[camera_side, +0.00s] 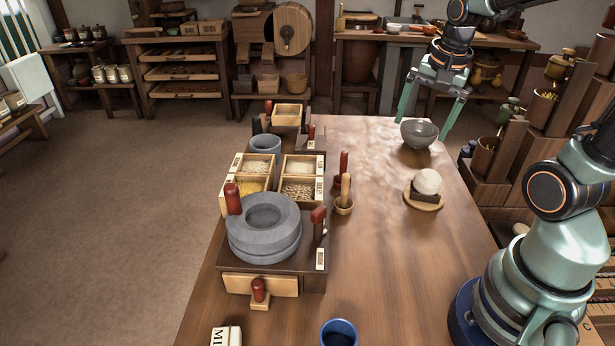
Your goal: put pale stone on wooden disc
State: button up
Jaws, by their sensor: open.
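The pale stone (428,181) is a rounded, whitish lump. The fingers show on either side of a grey bowl (419,136). I cannot tell whether they touch it. My gripper is apart from the stone, farther back on the table. The bowl's inside is only partly visible.
A grey quern (264,238) stands on a dark base at the left of the table, with grain boxes (301,166) behind it. A small mortar with a pestle (344,205) stands near the middle. A blue cup (339,333) is at the front.

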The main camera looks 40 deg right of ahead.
jog(key=s+a+r+n+t+y, duration=0.1)
jog(key=a+r+n+t, duration=0.2)
jog(key=a+n, duration=1)
jog(key=shift+s+r+n, duration=0.15)
jog(key=shift+r+n, duration=0.3)
jog(key=shift+n, duration=0.15)
